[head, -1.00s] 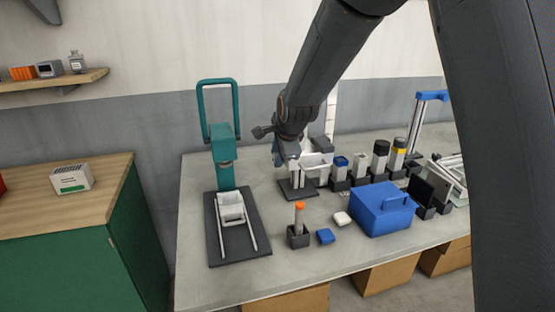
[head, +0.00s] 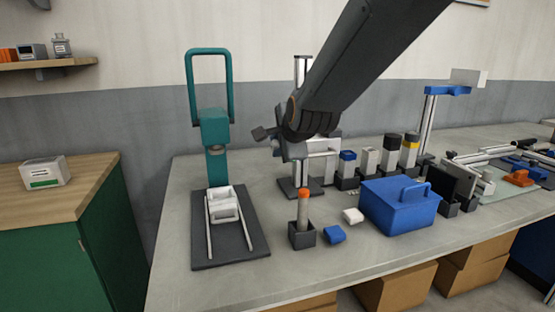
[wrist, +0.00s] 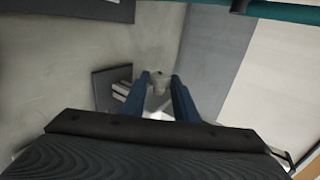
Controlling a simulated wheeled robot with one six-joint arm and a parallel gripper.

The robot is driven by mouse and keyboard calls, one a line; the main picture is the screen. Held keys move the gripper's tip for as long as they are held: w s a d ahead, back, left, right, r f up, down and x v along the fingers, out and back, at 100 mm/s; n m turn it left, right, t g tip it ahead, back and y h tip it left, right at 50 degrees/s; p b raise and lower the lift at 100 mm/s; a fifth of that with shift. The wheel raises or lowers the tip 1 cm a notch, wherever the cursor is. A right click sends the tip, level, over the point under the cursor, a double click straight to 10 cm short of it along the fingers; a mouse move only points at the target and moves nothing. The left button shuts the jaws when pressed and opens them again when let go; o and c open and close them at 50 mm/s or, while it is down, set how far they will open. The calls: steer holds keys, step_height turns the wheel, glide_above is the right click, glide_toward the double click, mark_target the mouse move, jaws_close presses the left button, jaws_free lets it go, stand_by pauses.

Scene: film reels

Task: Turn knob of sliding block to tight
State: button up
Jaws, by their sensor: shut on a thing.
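A stand with a dark base plate (head: 290,188) and upright metal posts (head: 303,70) is behind my arm on the grey table. The white sliding block (head: 325,146) sits on these posts, partly hidden by my wrist. In the wrist view, my gripper (wrist: 160,80) has its two blue fingers close together on a small grey part, which I take to be the block's knob (wrist: 158,76). The pale block (wrist: 157,103) shows between the fingers. The knob's turn angle cannot be told. In the head view my wrist hides the fingertips.
A teal-handled press (head: 215,130) on a dark plate stands close left. In front are an orange-capped tube in a holder (head: 303,215), a blue lid (head: 335,234) and a blue box (head: 398,205). Several capped containers (head: 369,162) line up to the right.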

steer(key=shift+f+t+b, duration=0.3)
steer(key=shift+t+b, duration=0.5)
steer(key=shift+b, duration=2.25)
steer(key=t+y+b, duration=0.1)
steer(key=t+b, duration=0.1)
steer(key=b, duration=0.5)
steer(key=shift+f, duration=0.2)
steer(key=shift+s+r+t+y+b, duration=0.15)
steer(key=shift+t+b, duration=0.35)
steer(key=shift+b, duration=0.75)
steer(key=shift+f+t+y+b, duration=0.15)
steer(key=shift+t+b, duration=0.35)
steer(key=shift+b, duration=0.75)
steer(key=shift+r, duration=0.1)
steer(key=o, duration=1.1)
steer(key=shift+c, duration=0.2)
